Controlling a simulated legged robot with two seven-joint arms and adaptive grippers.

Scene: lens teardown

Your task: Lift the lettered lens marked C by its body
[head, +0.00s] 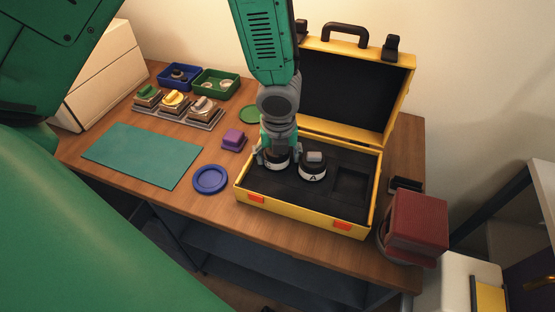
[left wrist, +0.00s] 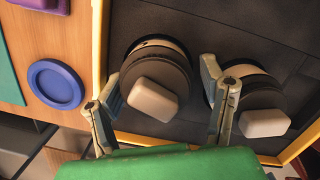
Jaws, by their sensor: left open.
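Two dark lenses with white bands and pale caps stand in the black foam of the yellow case (head: 300,213). The left lens (head: 277,167) is under my left gripper (head: 276,157); its letter is largely covered and I cannot read it. The right lens (head: 313,170) is marked A. In the left wrist view my open left gripper (left wrist: 163,88) has one finger on each side of the left lens (left wrist: 152,85). Its right finger stands between this lens and lens A (left wrist: 262,100). I cannot tell whether the fingers touch the lens. My right gripper is not in view.
The case lid (head: 345,90) stands open behind the lenses, and an empty square recess (head: 352,184) lies right of lens A. A blue dish (head: 210,179), purple block (head: 234,138) and green mat (head: 142,155) lie left of the case. A red block (head: 417,222) is at the right.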

